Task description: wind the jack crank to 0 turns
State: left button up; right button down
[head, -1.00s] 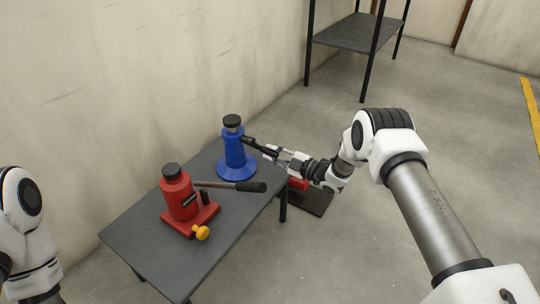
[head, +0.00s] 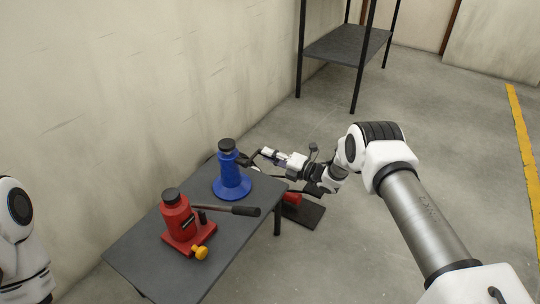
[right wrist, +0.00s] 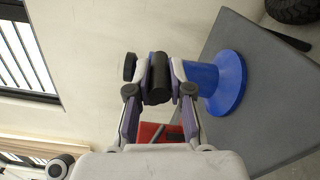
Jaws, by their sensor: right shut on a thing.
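The blue screw jack (head: 231,182) stands upright at the far end of the grey table. Its dark crank (head: 247,159) sticks out from the upper body toward the right. My right gripper (head: 265,153) is at the outer end of the crank, to the right of the jack. In the right wrist view, the fingers of my right gripper (right wrist: 158,82) are closed around the black crank grip (right wrist: 159,77). The blue flared jack base (right wrist: 230,82) shows behind the right finger. My left gripper is out of view; only part of my left arm shows at the left edge.
A red object (head: 291,198) on a dark base is on the floor beside the table. A dark shelf (head: 347,45) stands behind; open floor lies right.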

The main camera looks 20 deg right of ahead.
jog(key=r+n+p, duration=0.2)
jog(key=n, duration=0.1)
jog(key=shift+a+r+p, duration=0.2)
jog(key=shift+r+p, duration=0.05)
jog(key=shift+p, duration=0.1)
jog(key=shift+s+a+r+n+p, duration=0.1)
jog(key=shift+s+r+n+p, duration=0.1)
jog(key=shift+n+p, duration=0.3)
jog(key=shift+s+a+r+n+p, duration=0.1)
jog(key=shift+r+n+p, duration=0.1)
jog(key=shift+n, duration=0.5)
jog(key=c, duration=1)
grip_release()
jog(key=shift+f, duration=0.1)
jog(key=shift+c, duration=0.2)
jog(key=v, duration=1.2)
jog(key=shift+w, duration=0.1)
